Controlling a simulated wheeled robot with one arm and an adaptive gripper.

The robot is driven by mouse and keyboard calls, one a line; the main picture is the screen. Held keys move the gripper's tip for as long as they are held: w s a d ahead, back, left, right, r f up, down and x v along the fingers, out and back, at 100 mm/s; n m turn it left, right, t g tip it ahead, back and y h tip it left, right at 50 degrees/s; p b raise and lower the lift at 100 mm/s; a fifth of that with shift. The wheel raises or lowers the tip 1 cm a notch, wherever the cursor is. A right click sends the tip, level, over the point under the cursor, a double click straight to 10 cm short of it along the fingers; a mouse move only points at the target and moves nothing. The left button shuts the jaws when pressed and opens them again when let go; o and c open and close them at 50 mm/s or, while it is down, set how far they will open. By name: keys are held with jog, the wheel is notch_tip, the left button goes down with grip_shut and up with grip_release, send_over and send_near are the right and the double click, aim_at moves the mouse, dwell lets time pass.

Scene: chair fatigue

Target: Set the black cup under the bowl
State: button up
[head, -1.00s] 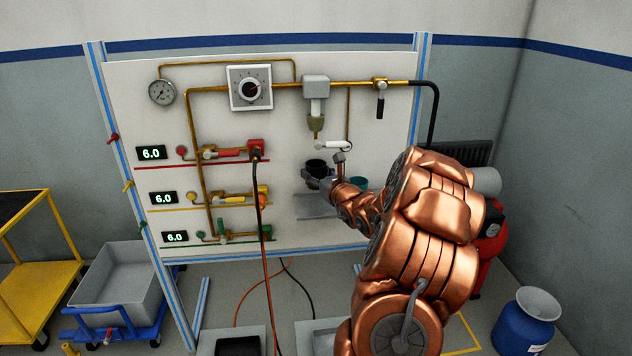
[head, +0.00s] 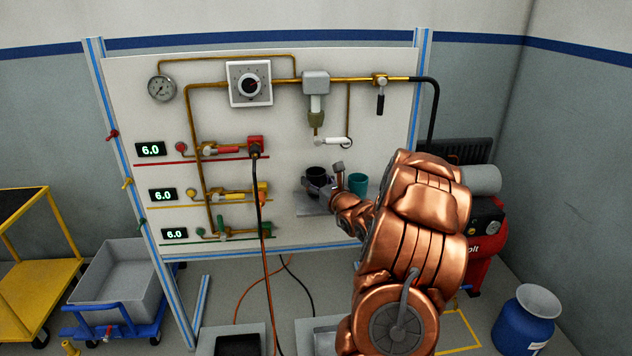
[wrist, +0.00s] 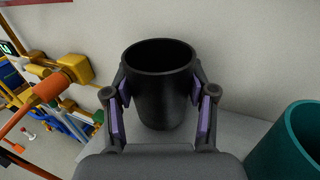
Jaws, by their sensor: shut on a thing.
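The black cup (wrist: 162,85) is upright between the purple-padded fingers of my gripper (wrist: 161,110), which is shut on it. In the head view the black cup (head: 317,176) is at the left part of the small grey shelf (head: 312,205) on the panel, with my gripper (head: 320,186) around it. Whether its base touches the shelf is hard to tell. The bowl (head: 315,119), a small tan cup-shaped part under the grey and white valve unit, is fixed on the panel above the black cup, with a gap between them.
A teal cup (head: 357,184) stands on the shelf right of the black cup; it also shows in the wrist view (wrist: 292,145). A white handle (head: 332,141) sits just below the bowl. A black hose (head: 258,195) hangs left of the shelf.

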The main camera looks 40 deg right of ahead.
jog(key=shift+f, duration=0.3)
jog(key=o, duration=0.9)
jog(key=shift+o, duration=0.2)
jog(key=shift+r, duration=0.2)
